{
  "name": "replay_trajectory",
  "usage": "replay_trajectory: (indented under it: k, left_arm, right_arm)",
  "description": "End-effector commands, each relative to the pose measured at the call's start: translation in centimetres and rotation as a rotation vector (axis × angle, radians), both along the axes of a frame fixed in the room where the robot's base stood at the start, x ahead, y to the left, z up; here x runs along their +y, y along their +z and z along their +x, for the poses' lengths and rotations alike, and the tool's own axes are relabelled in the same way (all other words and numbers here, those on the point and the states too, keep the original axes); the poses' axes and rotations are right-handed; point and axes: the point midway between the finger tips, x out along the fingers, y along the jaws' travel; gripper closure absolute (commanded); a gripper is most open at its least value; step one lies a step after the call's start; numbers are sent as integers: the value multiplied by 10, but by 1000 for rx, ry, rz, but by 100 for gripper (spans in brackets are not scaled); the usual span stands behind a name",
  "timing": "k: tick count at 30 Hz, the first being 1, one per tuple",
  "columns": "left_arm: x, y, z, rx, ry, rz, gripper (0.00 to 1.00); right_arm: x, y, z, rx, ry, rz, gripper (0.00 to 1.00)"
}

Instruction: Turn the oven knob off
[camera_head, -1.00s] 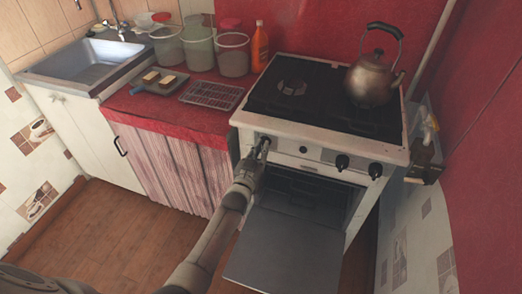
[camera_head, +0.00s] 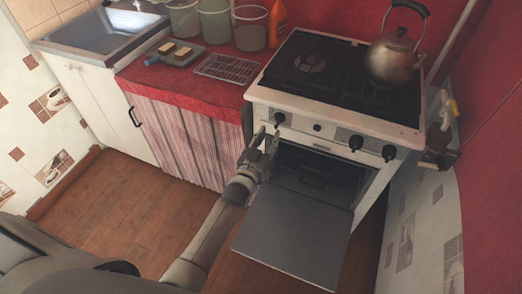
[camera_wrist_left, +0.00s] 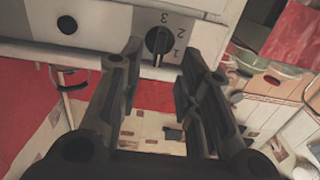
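The white oven (camera_head: 318,131) has a row of black knobs on its front panel. The leftmost knob (camera_head: 279,118) also shows in the left wrist view (camera_wrist_left: 157,41), with the numerals 1, 2 and 3 to its right. A light mark shows at its lower end; I cannot tell its setting for sure. My left gripper (camera_head: 269,133) is just in front of and below this knob in the head view. In the wrist view its fingers are apart and empty, with the knob beyond the gap between them. My right gripper is not in view.
The oven door (camera_head: 293,236) hangs open below the panel. Two more knobs (camera_head: 355,142) (camera_head: 389,152) are farther right. A kettle (camera_head: 393,60) stands on the stovetop (camera_head: 330,75). A curtained counter (camera_head: 190,138) is at the left. Wooden floor (camera_head: 130,215) is clear in front.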

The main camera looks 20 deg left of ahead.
Motion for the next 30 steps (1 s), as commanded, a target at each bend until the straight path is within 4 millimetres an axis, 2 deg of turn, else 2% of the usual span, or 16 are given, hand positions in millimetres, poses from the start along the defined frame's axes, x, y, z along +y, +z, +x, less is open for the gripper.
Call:
replay_trajectory:
  k: [1,6,12,30]
  left_arm:
    - [0,-1,-12,2,0,0,68]
    - [1,-1,-40,2,0,1,68]
    - [2,0,-58,1,0,1,68]
    - [2,0,-61,1,0,1,68]
  right_arm:
    - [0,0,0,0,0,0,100]
    - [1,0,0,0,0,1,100]
    - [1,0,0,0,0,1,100]
    - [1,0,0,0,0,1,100]
